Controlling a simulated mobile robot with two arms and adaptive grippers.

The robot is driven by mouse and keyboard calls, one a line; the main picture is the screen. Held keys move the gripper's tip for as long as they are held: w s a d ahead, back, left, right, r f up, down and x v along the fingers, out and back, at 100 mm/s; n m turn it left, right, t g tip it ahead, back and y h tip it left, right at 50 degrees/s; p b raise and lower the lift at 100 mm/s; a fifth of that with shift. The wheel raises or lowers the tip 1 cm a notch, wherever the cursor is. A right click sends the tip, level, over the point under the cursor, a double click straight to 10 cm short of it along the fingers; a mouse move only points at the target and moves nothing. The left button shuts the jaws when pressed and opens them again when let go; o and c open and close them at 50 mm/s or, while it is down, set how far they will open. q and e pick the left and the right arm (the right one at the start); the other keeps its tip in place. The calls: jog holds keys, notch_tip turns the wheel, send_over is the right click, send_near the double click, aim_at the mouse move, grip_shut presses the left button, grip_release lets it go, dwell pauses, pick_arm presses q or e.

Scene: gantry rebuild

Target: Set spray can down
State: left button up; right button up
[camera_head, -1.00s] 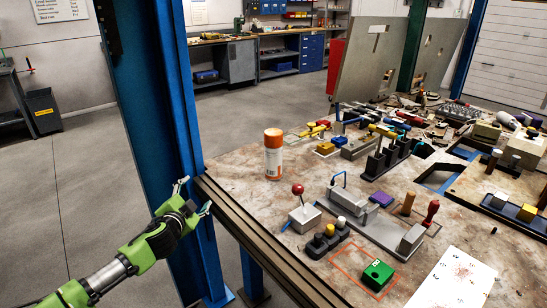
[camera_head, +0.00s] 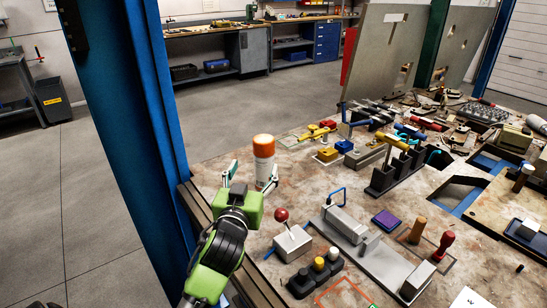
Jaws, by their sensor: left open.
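The spray can (camera_head: 264,158), white with an orange cap and an orange band, stands upright on the worn workbench top (camera_head: 225,173) near its left edge. My left gripper (camera_head: 251,174) is open just in front of the can. One finger is to the left of the can and the other overlaps its lower right side in the picture. I cannot tell whether a finger touches it. My right gripper is not in view.
A red-knobbed joystick box (camera_head: 292,242) and a block of coloured knobs (camera_head: 314,278) stand at the front. A grey fixture (camera_head: 377,262) lies to their right. A blue post (camera_head: 130,120) rises left of the bench.

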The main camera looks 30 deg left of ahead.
aim_at(263, 138)
pick_arm(q)
jog(key=x, duration=0.5)
jog(key=p+x, duration=0.1)
jog(key=x, duration=0.1)
jog(key=shift+w+a+r, duration=0.15)
jog(key=shift+r, duration=0.1)
jog(key=shift+w+a+r, duration=0.1)
jog(key=shift+w+a, duration=0.05)
jog(key=shift+w, duration=0.2)
jog(key=x, duration=0.1)
jog(key=p+x, duration=0.1)
jog(key=x, duration=0.2)
jog(key=shift+w+r, duration=0.25)
jog(key=shift+r, duration=0.05)
jog(key=shift+w, duration=0.3)
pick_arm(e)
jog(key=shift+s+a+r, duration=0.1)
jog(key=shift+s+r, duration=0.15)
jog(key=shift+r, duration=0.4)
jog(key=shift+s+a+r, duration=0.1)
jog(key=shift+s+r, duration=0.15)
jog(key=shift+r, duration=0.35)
pick_arm(q)
grip_shut()
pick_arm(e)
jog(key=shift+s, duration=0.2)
